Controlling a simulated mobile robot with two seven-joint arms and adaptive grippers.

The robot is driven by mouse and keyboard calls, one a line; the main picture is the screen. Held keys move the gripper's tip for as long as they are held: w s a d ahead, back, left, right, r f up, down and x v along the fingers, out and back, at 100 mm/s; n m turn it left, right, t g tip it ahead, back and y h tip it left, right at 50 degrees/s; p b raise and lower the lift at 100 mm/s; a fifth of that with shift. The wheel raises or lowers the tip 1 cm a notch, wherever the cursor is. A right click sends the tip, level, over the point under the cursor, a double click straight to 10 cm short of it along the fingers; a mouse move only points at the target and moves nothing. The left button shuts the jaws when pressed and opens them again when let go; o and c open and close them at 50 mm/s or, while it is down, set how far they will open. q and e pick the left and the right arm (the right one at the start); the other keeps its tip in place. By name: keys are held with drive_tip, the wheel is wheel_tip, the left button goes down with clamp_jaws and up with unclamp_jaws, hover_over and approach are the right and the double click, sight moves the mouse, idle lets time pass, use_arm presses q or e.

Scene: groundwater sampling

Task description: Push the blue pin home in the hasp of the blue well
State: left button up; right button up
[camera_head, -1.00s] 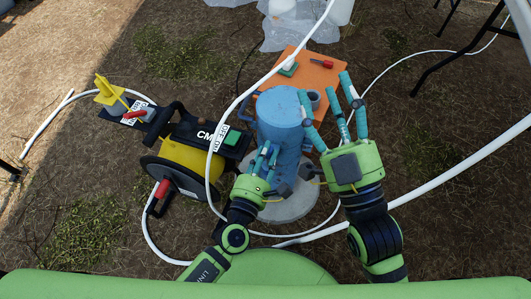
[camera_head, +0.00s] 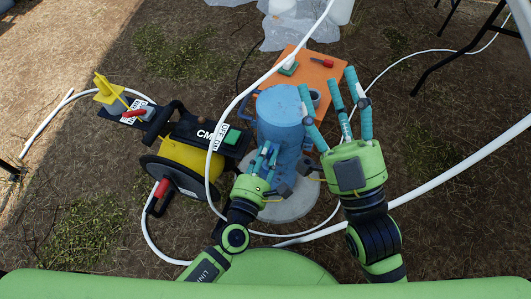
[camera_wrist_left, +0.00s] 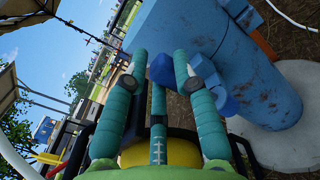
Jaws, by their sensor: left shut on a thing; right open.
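The blue well (camera_head: 280,103) is an upright, scuffed blue casing on a round concrete pad. It also fills the upper right of the left wrist view (camera_wrist_left: 185,25). My left gripper (camera_head: 269,152) is at the near left side of the well, shut on a small blue piece, the blue pin (camera_wrist_left: 161,69), between its fingertips. Blue lugs (camera_wrist_left: 225,98) of what looks like the hasp stand just right of the fingers. How deep the pin sits is hidden. My right gripper (camera_head: 337,100) is open and empty, right of the well, with its fingers spread.
A yellow and black cable reel (camera_head: 185,157) stands left of the well. An orange board (camera_head: 318,75) with a red-handled tool lies behind it. A white hose (camera_head: 209,170) loops past the left gripper. Dry grass at the right is mostly free.

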drive_tip(key=shift+s+r+t+y, duration=0.3)
drive_tip(key=shift+s+r+y, duration=0.25)
drive_tip(key=shift+r+y, duration=0.1)
drive_tip(key=shift+s+n, duration=0.1)
drive_tip(key=shift+n, duration=0.2)
drive_tip(key=shift+s+d+r+t+y+b, duration=0.1)
drive_tip(key=shift+s+r+t+y+b, duration=0.35)
drive_tip(key=shift+s+r+t+b, duration=0.15)
